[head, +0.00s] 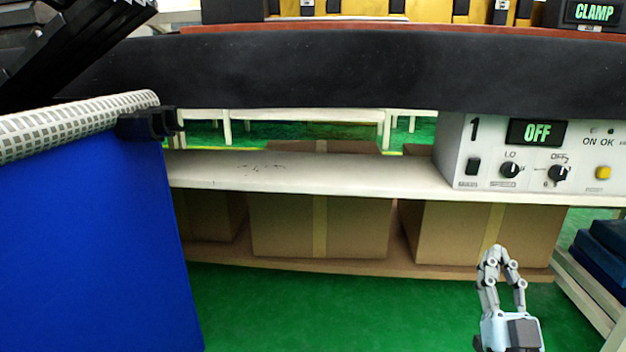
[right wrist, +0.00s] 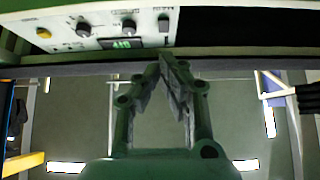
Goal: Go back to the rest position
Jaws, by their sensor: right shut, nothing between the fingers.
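My right gripper (head: 497,252) is at the lower right of the head view, in front of the cardboard boxes under the bench and below the control box. Its fingertips meet and nothing is between them. In the right wrist view the same gripper (right wrist: 168,58) shows with its fingers closed to a point. My left gripper does not show clearly in the head view.
A control box (head: 470,140) reading OFF stands on a white shelf (head: 300,172). Cardboard boxes (head: 320,226) sit below it. A blue panel (head: 85,240) with a patterned roll (head: 80,122) fills the left. A dark beam (head: 300,70) runs across. Green floor (head: 300,310) is open in front.

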